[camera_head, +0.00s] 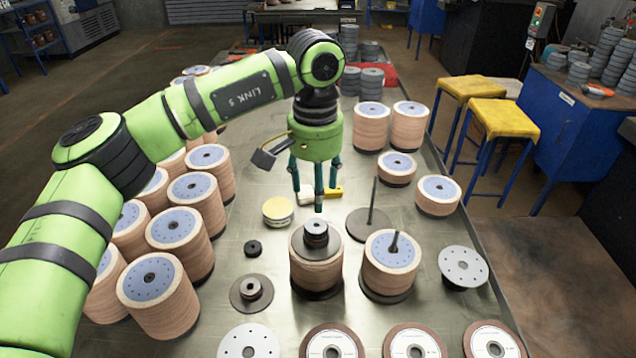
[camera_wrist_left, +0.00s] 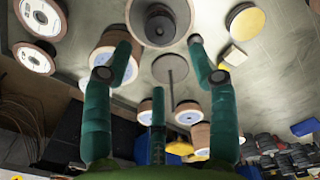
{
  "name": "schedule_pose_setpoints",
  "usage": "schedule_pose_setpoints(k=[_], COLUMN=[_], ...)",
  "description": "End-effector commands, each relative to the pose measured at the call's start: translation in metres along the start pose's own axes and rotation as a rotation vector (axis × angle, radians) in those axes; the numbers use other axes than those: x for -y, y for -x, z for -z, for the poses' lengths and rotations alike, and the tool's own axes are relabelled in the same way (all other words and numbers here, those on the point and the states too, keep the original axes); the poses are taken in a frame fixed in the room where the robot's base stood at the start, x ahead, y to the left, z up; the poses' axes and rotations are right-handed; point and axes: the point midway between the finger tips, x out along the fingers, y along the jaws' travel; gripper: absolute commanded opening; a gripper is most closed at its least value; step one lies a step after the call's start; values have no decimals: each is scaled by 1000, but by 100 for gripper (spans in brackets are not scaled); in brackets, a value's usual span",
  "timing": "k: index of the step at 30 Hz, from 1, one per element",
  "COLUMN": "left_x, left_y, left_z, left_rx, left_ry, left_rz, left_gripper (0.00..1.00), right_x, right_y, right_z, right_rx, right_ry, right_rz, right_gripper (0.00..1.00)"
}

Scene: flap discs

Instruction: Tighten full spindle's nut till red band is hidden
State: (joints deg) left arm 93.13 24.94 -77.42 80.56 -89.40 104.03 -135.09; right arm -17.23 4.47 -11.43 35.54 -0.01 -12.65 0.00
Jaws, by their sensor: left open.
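The full spindle's disc stack (camera_head: 316,273) stands at the middle of the table, with a dark plate and a black nut (camera_head: 316,230) on top. The nut also shows at the top of the left wrist view (camera_wrist_left: 159,27). I cannot make out a red band. My left gripper (camera_head: 318,196) is open, its three teal fingers pointing down, empty, above and slightly behind the nut. It also shows in the left wrist view (camera_wrist_left: 160,62). My right gripper is not in view.
A second stack (camera_head: 390,268) with a protruding spindle stands to the right; a bare spindle (camera_head: 374,205) stands behind. A loose black nut (camera_head: 253,248) and a flanged piece (camera_head: 251,292) lie left. Disc stacks (camera_head: 160,300) crowd the left; flat discs (camera_head: 415,345) line the front.

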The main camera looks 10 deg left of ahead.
Motion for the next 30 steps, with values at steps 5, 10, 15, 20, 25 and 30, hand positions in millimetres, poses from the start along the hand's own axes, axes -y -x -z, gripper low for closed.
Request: schedule_pose_setpoints(k=[5,10,15,20,25,30], left_x=[2,1,1,1,1,1], left_y=[-4,-14,-27,-40,-54,-68], left_z=[0,0,0,-1,-1,-1], left_rx=[1,2,2,2,2,2], left_ry=[-1,-1,0,0,0,0], left_rz=[7,5,4,4,3,2], left_gripper=[59,59,59,59,59,59], right_x=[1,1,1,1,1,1], right_y=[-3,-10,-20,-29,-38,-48], right_z=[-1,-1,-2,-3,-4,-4], right_rx=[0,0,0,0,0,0], right_ry=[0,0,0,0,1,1], right_rz=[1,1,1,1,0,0], right_gripper=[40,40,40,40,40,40])
